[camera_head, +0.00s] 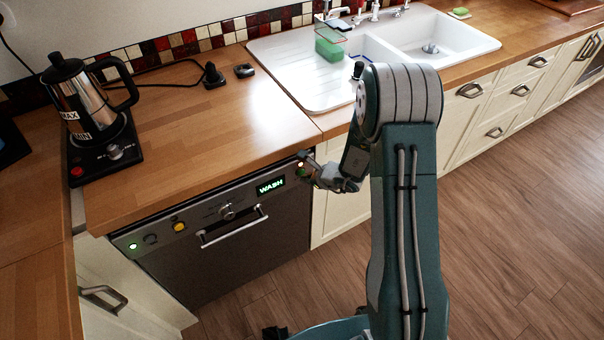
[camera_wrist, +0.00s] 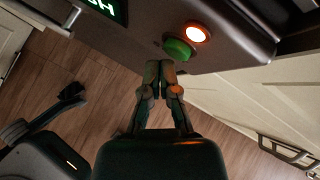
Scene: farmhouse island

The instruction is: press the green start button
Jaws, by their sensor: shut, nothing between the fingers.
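The green start button (camera_wrist: 178,49) sticks out of the dishwasher's front panel in the wrist view, beside a glowing orange-white light (camera_wrist: 196,33). In the head view the button is mostly hidden by my gripper (camera_head: 306,163), at the right end of the panel. My gripper (camera_wrist: 160,66) is shut and empty. Its fingertips are just below and left of the button in the wrist view, very close to it. I cannot tell whether they touch it. The dishwasher (camera_head: 240,252) has a lit green display (camera_head: 271,186) reading WASH.
The wooden counter (camera_head: 220,135) overhangs the panel. A kettle (camera_head: 85,100) stands on its base at the left. A white sink (camera_head: 310,80) is behind my arm. The dishwasher handle (camera_head: 234,230) juts out left of my gripper. Floor (camera_head: 510,220) to the right is clear.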

